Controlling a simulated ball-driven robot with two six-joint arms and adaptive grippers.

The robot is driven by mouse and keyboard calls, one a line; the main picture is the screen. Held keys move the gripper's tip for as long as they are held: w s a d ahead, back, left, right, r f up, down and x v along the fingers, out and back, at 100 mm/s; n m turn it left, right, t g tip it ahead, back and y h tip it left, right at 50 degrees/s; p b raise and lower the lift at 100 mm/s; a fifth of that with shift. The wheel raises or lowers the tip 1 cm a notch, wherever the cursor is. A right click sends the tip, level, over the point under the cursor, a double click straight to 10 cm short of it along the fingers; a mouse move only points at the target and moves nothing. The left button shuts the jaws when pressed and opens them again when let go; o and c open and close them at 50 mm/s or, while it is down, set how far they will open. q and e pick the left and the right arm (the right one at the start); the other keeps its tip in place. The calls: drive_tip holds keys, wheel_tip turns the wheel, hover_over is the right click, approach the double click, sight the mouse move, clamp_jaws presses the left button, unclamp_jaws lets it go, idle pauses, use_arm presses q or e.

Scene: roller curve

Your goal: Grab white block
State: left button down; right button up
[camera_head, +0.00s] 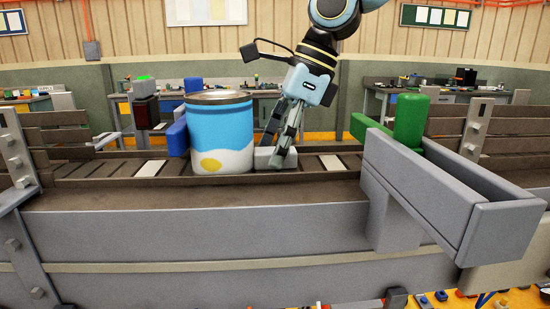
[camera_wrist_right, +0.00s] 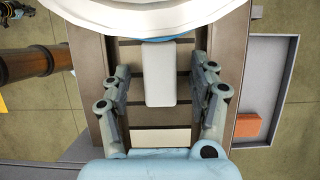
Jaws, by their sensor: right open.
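The white block (camera_wrist_right: 159,78) lies on the conveyor (camera_wrist_right: 183,118) between the fingers of my right gripper (camera_wrist_right: 161,68) in the wrist view. The fingers are spread, with a gap on both sides of the block. In the head view the right gripper (camera_head: 280,150) points down at the belt, and the block (camera_head: 263,158) shows pale beside and partly behind the fingers. My left gripper is in neither view.
A large blue and white can (camera_head: 220,130) stands just left of the block. A grey chute (camera_head: 440,190) and a green cylinder (camera_head: 411,120) are at the right. A blue block (camera_head: 177,138) stands behind the can. Flat white strips (camera_head: 331,162) mark the belt.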

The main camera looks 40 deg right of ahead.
drive_tip(key=c, duration=1.2)
drive_tip(key=shift+c, duration=0.2)
drive_tip(key=shift+r, duration=0.15)
